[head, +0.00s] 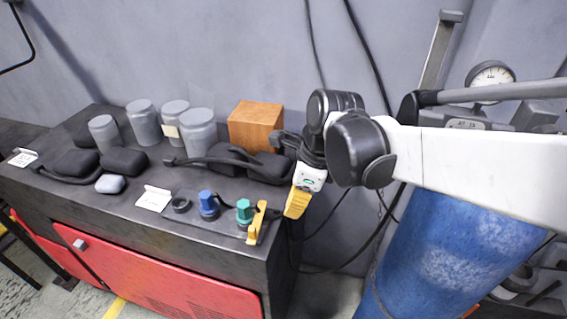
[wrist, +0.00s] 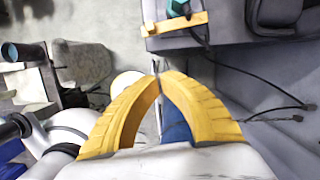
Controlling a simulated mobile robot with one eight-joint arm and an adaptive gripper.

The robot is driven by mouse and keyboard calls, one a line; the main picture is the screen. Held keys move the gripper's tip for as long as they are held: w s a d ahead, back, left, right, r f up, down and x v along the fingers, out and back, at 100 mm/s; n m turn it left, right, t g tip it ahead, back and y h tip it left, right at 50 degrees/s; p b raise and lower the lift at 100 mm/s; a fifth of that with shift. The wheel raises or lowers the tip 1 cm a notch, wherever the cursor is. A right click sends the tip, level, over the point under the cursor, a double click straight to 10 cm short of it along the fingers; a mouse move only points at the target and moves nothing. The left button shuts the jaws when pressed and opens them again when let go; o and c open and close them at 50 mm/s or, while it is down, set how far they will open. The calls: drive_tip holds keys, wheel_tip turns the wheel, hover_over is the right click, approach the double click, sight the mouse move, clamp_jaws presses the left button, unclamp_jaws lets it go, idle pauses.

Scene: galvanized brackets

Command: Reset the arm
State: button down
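My gripper (head: 295,204) has yellow fingers and hangs at the end of my white and black arm, just off the right end of the dark bench (head: 110,196). In the wrist view the curved fingers of my gripper (wrist: 159,74) come together at their tips, with at most a narrow gap. Nothing shows held between them. A yellow piece (head: 257,222) lies at the bench's right front corner, left of my gripper; it also shows at the top of the wrist view (wrist: 178,23).
Blue (head: 208,205) and teal (head: 244,211) knobs stand near the bench's front edge. Grey jars (head: 198,131), black cases (head: 125,161) and a wooden block (head: 256,126) are behind. A blue cylinder (head: 440,258) with a gauge (head: 491,74) above it is at right. Cables hang along the wall.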

idle(0.4)
drive_tip(key=s+d+f+n+t+h+b, duration=0.1)
drive_tip(key=s+d+f+n+t+b, duration=0.25)
drive_tip(key=d+f+n+b, duration=0.55)
drive_tip(key=s+d+f+n+t+h+b, duration=0.25)
drive_tip(key=s+d+f+n+b, duration=0.25)
drive_tip(key=f+n+b, duration=0.65)
drive_tip(key=w+a+r+n+g+y+p, duration=0.2)
drive_tip(key=w+a+r+n+g+p, duration=0.15)
drive_tip(key=a+r+n+p, duration=0.45)
drive_tip(key=w+a+r+n+g+y+p, duration=0.25)
drive_tip(key=w+a+r+n+p, duration=0.35)
drive_tip(key=r+p, duration=0.5)
drive_tip(key=shift+w+a+f+n+y+b, duration=0.15)
drive_tip(key=shift+a+f+n+b, duration=0.2)
drive_tip(key=shift+a+f, duration=0.9)
drive_tip(key=shift+w+a+f+n+y+b, duration=0.15)
drive_tip(key=shift+a+f+n+b, duration=0.2)
drive_tip(key=shift+a+f, duration=0.9)
drive_tip(key=shift+w+a+f+n+b, duration=0.25)
drive_tip(key=shift+a+f, duration=0.4)
drive_tip(key=shift+f, duration=1.15)
